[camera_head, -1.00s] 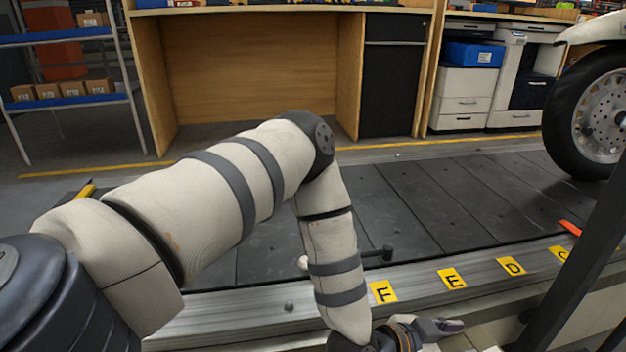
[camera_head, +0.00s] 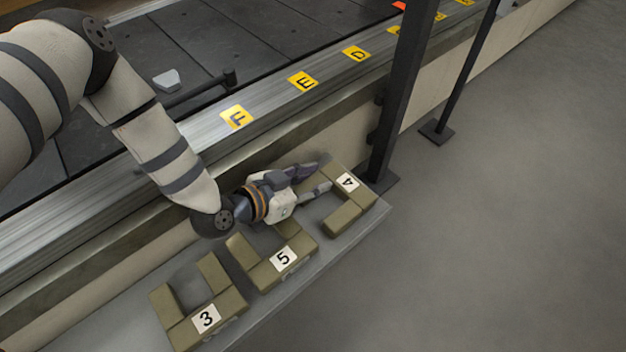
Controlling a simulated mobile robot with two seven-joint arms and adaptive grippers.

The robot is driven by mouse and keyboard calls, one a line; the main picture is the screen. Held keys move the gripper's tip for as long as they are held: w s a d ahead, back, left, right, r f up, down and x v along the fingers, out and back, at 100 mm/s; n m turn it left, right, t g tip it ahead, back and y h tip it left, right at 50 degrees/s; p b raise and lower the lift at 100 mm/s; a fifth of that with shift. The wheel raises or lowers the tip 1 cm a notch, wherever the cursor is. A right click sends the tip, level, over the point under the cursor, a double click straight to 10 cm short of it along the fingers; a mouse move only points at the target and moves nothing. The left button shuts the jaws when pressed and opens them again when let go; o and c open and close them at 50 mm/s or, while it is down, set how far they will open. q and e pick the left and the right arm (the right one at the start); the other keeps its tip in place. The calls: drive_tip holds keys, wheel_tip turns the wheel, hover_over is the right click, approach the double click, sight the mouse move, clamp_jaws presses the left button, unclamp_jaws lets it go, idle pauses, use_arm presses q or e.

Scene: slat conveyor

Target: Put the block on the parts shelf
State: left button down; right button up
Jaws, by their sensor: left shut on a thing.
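My left gripper (camera_head: 318,177) is low over the parts shelf (camera_head: 352,238), its fingers pointing right into the open side of the olive U-shaped holder marked 4 (camera_head: 357,190). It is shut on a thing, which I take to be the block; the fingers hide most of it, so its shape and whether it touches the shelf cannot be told. Olive U-shaped holders marked 5 (camera_head: 285,262) and 3 (camera_head: 210,322) stand on the same grey shelf, to the lower left. My right gripper is not in view.
The slat conveyor (camera_head: 270,40) runs behind the shelf, its metal edge bearing yellow letter plates such as F (camera_head: 237,117) and E (camera_head: 303,81). A pale grey piece (camera_head: 167,79) lies on it. A dark post (camera_head: 400,95) stands close beyond holder 4. Grey floor (camera_head: 500,230) is clear at right.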

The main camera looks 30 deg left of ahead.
use_arm(q)
drive_tip(key=c, duration=1.2)
unclamp_jaws()
drive_tip(key=shift+r, duration=0.15)
drive_tip(key=p+v, duration=0.3)
drive_tip(key=v, duration=0.4)
drive_tip(key=shift+s+r+p, duration=0.1)
drive_tip(key=shift+s+p, duration=0.05)
drive_tip(key=shift+p, duration=0.15)
drive_tip(key=shift+s, duration=0.15)
